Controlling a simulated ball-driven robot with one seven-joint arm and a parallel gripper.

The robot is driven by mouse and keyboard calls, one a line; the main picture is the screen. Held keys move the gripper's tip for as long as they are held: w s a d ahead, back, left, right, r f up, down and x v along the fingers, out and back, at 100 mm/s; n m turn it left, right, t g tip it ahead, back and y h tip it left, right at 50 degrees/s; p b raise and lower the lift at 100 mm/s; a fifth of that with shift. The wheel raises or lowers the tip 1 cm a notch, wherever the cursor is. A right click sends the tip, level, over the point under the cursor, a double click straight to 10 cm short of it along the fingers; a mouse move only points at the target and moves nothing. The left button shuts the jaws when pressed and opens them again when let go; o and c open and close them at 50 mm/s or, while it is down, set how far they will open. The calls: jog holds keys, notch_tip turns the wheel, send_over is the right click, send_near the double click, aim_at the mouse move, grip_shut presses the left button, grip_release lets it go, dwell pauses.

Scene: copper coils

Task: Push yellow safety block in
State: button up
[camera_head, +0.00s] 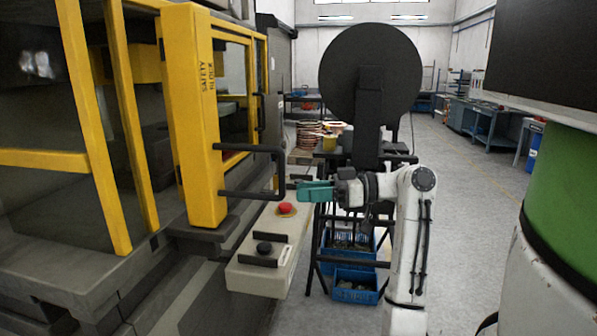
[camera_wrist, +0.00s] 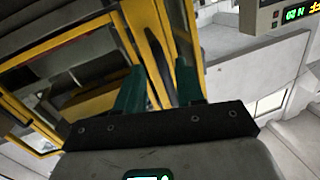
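The yellow safety block (camera_head: 200,120) is a tall upright yellow panel with black lettering on the machine front, in the head view. A black bar handle (camera_head: 262,149) sticks out from its right side. My gripper (camera_head: 302,190) has teal fingers and sits just right of the handle, pointing left. In the wrist view my gripper (camera_wrist: 160,88) has its two teal fingers apart, with a dark bar showing between and beyond them. I cannot tell whether they touch the handle. Yellow framing also shows there beyond the fingers.
A black stand with a large dark disc (camera_head: 370,80) and blue bins (camera_head: 355,285) is behind my gripper. Grey floor (camera_head: 460,220) is clear to the right.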

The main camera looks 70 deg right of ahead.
aim_at(282, 191)
jog(key=s+d+r+n, duration=0.1)
jog(key=s+r+n, duration=0.1)
jog(key=s+r, duration=0.3)
jog(key=shift+t, duration=0.4)
jog(key=p+x, duration=0.1)
jog(key=x, duration=0.4)
jog(key=p+x, duration=0.2)
jog(key=x, duration=0.4)
jog(key=shift+w+d, duration=0.15)
jog(key=shift+d, duration=0.05)
grip_shut()
